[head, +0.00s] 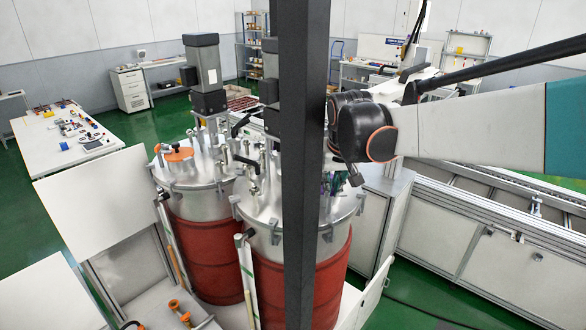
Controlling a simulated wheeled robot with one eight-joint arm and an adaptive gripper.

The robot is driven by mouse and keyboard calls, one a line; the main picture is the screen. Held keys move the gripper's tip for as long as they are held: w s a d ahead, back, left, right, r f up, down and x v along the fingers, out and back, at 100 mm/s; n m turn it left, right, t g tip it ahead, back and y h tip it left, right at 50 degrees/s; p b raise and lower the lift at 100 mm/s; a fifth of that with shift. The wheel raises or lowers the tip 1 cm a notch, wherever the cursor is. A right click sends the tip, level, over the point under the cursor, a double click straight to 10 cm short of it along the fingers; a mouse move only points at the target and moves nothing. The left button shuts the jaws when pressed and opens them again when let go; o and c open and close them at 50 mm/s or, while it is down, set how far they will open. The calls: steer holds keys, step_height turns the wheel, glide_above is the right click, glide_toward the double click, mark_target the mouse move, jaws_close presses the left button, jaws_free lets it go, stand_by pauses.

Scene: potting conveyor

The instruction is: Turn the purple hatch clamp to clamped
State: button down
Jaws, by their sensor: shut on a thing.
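Two steel vessels with red jackets stand side by side. The purple hatch clamp (323,188) shows only as a small purple bit on the lid (345,212) of the right vessel, just right of a dark upright post. My gripper (338,180) points down at this lid from my wrist and is shut at the clamp. Its fingertips are small and partly hidden behind the post, and so is most of the clamp. I cannot make out the clamp's angle.
The dark post (304,120) crosses the view from top to bottom. The left vessel's lid carries an orange cap (179,154) and a tall grey motor (203,65). Several fittings crowd both lids. A white table (45,150) stands far left.

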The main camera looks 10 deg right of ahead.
steer(key=shift+n, duration=0.3)
steer(key=n, duration=0.1)
steer(key=n+y+b, duration=0.1)
steer(key=n, duration=0.1)
steer(key=n+y, duration=0.1)
steer(key=shift+d, duration=0.3)
steer(key=n, duration=0.2)
steer(key=n+g+y+b, duration=0.1)
steer(key=n, duration=0.1)
steer(key=n+y, duration=0.1)
steer(key=n, duration=0.1)
steer(key=shift+w+d+n+g, duration=0.15)
steer(key=shift+w+n+g, duration=0.1)
steer(key=shift+n+g, duration=0.15)
steer(key=n+g, duration=0.1)
steer(key=n, duration=0.2)
steer(key=n+g+b, duration=0.1)
steer(key=n, duration=0.2)
steer(key=shift+w+d+y, duration=0.1)
steer(key=shift+w+y, duration=0.1)
steer(key=shift+y, duration=0.2)
steer(key=shift+n, duration=0.3)
steer(key=c, duration=1.7)
jaws_free()
